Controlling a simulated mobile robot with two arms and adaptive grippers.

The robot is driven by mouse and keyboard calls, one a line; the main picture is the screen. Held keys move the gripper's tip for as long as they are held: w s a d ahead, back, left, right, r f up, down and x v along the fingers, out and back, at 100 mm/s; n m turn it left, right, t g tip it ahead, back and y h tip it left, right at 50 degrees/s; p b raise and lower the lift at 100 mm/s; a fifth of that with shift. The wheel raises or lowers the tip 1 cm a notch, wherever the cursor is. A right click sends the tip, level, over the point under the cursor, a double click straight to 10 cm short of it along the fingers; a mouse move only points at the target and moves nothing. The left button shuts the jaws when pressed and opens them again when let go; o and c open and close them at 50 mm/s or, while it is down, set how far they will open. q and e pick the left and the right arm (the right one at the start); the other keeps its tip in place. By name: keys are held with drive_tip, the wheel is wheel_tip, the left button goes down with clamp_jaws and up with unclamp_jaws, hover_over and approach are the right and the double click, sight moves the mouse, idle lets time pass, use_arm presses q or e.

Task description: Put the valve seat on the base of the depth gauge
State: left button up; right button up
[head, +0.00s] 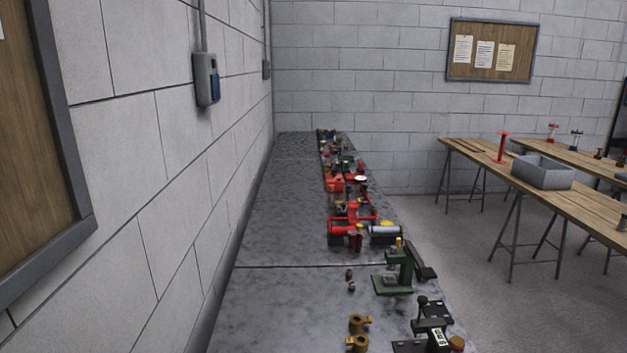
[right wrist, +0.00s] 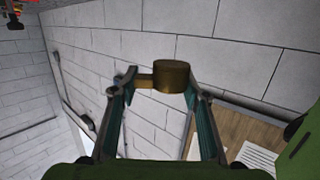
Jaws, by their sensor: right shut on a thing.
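My right gripper (right wrist: 162,84) is shut on a brass piece (right wrist: 171,76), a short round body with a narrow lug at its left. The piece looks like a valve seat and is held up in the air, with the block wall behind it. A black instrument with a small digital display (head: 438,338), which looks like the depth gauge, stands at the near right of the grey bench. Its dark base plate (head: 408,346) is cut off by the lower edge. My left gripper is not in view, and the right one does not show in the head view.
Two brass lugged pieces (head: 358,324) lie left of the gauge on the bench (head: 290,310). A green press-like stand (head: 393,284) is behind it. Red and black parts line the bench's right side; its left side is clear. Wooden tables (head: 470,150) stand to the right.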

wheel_tip(320, 180, down, 3)
drive_tip(key=shift+f+b, duration=0.2)
drive_tip(key=shift+b, duration=0.9)
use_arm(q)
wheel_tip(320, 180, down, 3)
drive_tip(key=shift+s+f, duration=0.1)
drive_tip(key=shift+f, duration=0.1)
use_arm(e)
drive_tip(key=shift+r, duration=0.15)
